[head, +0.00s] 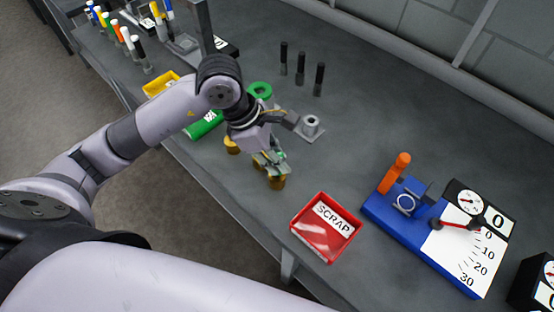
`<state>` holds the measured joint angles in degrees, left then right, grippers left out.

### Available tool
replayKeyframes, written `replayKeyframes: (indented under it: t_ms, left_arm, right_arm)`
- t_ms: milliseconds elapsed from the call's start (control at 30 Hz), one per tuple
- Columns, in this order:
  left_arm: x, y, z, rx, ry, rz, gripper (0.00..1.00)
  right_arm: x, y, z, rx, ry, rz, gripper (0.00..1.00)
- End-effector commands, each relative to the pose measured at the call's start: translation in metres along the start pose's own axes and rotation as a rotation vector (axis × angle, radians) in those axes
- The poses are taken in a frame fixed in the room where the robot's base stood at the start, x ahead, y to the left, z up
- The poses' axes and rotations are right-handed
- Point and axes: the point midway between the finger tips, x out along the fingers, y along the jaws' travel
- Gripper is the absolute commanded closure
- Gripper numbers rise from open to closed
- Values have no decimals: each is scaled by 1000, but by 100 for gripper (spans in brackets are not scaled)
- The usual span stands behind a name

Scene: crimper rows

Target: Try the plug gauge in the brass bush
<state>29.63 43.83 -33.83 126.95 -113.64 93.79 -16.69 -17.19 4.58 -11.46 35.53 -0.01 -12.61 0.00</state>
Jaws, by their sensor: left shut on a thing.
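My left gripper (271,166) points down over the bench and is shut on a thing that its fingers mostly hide. Green and pale grey show between the fingers; I take it for the plug gauge. A brass bush (277,183) stands directly under the fingertips. Whether the held piece is inside the bush or only above it, I cannot tell. Another brass bush (232,146) stands to the left, and a further brass piece shows partly behind the fingers. My right gripper is not in view.
A red SCRAP tray (323,252) lies right of the gripper. A blue dial fixture (382,212) with an orange handle stands farther right. The bench's middle right is clear.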

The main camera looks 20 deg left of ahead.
Motion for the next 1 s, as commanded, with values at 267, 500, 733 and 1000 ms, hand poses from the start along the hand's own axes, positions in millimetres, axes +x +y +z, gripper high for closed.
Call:
replayKeyframes:
  t_ms: [267, 500, 733, 1000]
  left_arm:
    - [-12, 0, 5, 1, 0, 1, 100]
    - [-21, 0, 9, 1, 0, 1, 100]
    - [-29, 0, 12, 1, 0, 1, 100]
    - [-39, 0, 17, 1, 0, 1, 100]
  right_arm:
    - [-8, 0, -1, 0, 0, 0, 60]
    - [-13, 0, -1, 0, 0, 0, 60]
    - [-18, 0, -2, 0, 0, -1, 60]
    - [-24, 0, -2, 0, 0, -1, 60]
